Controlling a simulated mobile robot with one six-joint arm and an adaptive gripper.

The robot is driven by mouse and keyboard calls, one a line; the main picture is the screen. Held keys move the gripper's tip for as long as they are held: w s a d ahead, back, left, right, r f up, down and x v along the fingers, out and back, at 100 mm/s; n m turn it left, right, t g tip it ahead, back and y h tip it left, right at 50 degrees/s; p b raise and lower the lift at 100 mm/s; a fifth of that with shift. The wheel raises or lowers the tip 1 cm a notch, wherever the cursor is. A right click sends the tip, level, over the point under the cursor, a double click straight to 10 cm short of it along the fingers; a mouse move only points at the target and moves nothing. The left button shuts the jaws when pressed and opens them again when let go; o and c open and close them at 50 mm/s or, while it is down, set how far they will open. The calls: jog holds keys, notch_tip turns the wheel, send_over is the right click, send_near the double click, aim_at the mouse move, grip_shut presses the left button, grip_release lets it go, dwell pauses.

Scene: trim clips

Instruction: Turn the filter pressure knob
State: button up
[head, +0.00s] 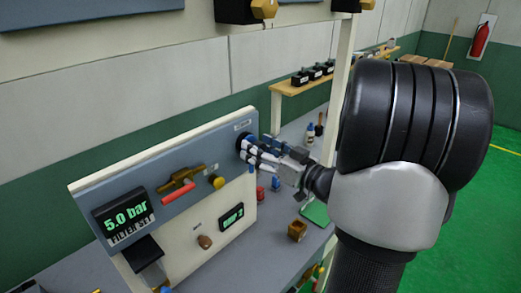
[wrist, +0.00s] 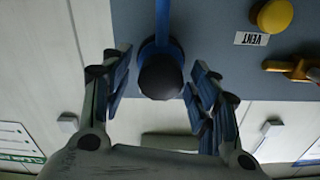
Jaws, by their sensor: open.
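A round black knob (wrist: 160,78), which I take to be the filter pressure knob, is mounted on the blue-grey upper part of the panel (head: 150,186). In the head view the dark knob (head: 242,146) shows only partly beside the fingers. My gripper (head: 254,157) is at the upper right of the panel and open. In the wrist view, my gripper (wrist: 158,85) has one finger on each side of the black knob, with gaps showing. A blue bar runs up behind the knob. The panel display (head: 124,216) reads 5.0 bar, FILTER SET.
A yellow knob (head: 217,182) and a brass valve with a red handle (head: 179,193) sit left of my gripper. Lower are a brown knob (head: 204,242) and a small green-lit display (head: 231,217). Small red and blue items and a brass block (head: 297,230) stand on the bench.

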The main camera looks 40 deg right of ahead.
jog(key=c, duration=1.1)
jog(key=shift+o, duration=0.2)
jog(key=shift+f+n+b, duration=0.15)
jog(key=shift+n+b, duration=0.9)
jog(key=shift+n, duration=0.05)
jog(key=shift+a+n, duration=0.1)
jog(key=shift+n, duration=0.4)
jog(key=o, duration=1.1)
jog(key=shift+c, duration=0.2)
